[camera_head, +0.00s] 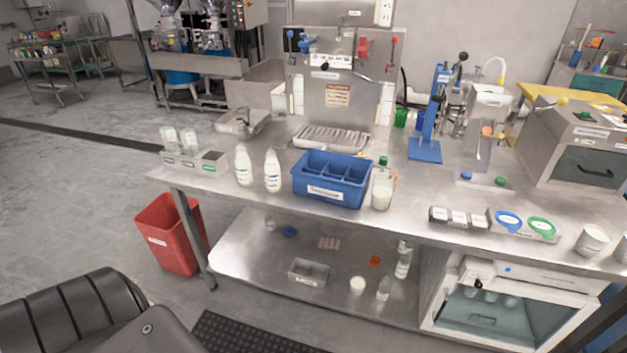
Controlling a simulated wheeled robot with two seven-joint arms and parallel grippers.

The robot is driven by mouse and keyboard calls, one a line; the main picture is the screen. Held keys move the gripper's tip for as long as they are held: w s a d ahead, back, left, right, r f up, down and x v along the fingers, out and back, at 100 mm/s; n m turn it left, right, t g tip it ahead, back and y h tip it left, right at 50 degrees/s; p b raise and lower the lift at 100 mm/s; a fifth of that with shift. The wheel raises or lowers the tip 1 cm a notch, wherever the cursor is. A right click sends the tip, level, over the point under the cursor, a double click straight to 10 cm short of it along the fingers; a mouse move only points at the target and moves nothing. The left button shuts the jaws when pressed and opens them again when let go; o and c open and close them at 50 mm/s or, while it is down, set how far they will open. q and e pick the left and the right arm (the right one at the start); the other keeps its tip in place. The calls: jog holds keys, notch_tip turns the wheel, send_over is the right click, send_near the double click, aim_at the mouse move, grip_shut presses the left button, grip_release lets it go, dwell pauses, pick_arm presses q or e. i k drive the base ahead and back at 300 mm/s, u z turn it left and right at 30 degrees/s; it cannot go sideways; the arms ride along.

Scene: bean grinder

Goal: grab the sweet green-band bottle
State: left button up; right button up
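A bottle with a green cap (382,188) stands upright near the front edge of the steel table, just right of the blue divided crate. Its body is pale, and I cannot make out a band on it. Two white bottles stand left of the crate, one (243,166) beside the other (272,171). Their small labels are too small to read. Neither of my grippers is in view.
The blue crate (330,197) has empty-looking compartments. A blue press stand (425,150), a label-fronted tray (458,219) and a white cup (592,240) are on the table's right. A red bin (172,235) stands on the floor at left. The lower shelf (245,250) holds small items.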

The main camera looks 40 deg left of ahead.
aim_at(242, 162)
jog(key=z, duration=1.5)
jog(key=k, duration=1.55)
jog(key=u, duration=2.2)
